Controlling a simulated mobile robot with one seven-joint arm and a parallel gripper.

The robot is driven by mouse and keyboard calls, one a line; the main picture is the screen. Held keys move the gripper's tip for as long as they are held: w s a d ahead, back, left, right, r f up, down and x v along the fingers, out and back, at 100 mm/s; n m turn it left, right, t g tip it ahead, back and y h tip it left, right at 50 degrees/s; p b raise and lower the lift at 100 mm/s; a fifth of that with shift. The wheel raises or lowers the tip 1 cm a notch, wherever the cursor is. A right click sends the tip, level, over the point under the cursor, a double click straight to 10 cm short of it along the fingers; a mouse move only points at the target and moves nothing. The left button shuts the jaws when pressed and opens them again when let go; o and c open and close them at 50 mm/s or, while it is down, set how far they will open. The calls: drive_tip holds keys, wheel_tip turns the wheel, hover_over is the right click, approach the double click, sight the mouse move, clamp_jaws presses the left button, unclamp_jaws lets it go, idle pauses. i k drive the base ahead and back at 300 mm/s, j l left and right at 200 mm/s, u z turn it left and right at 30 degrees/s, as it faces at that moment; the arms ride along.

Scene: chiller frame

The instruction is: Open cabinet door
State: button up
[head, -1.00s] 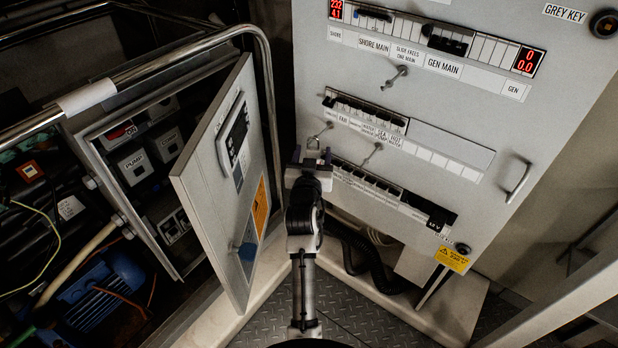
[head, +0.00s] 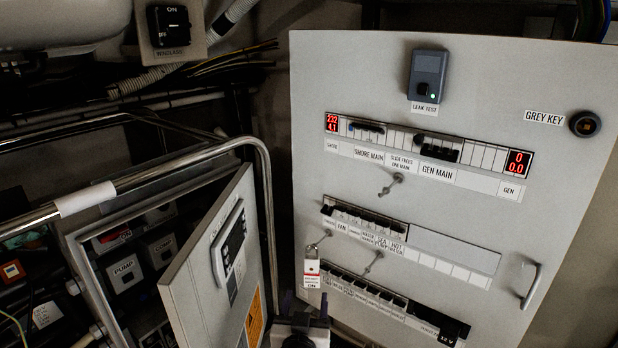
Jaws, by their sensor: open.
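A small grey cabinet door (head: 205,285) with a display unit stands ajar at the left. The cabinet (head: 85,265) behind it shows several switch boxes. A large grey electrical panel (head: 470,90) stands to the right, its face flush as far as I can see. It has a bar handle (head: 528,285) near its right edge. My gripper (head: 305,304) is low in the picture, open, with its fingers pointing up. It appears just right of the small door's edge and below the panel's left part. Whether it touches either is hidden. The handle is well to its right.
A red-and-white tag (head: 311,274) hangs at the panel's left side. Latch keys (head: 391,184) stick out of the panel face. A metal rail (head: 262,190) curves around the small door. The floor is out of view.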

sight(206, 305)
drive_tip(key=k+j, duration=0.15)
drive_tip(key=k, duration=0.8)
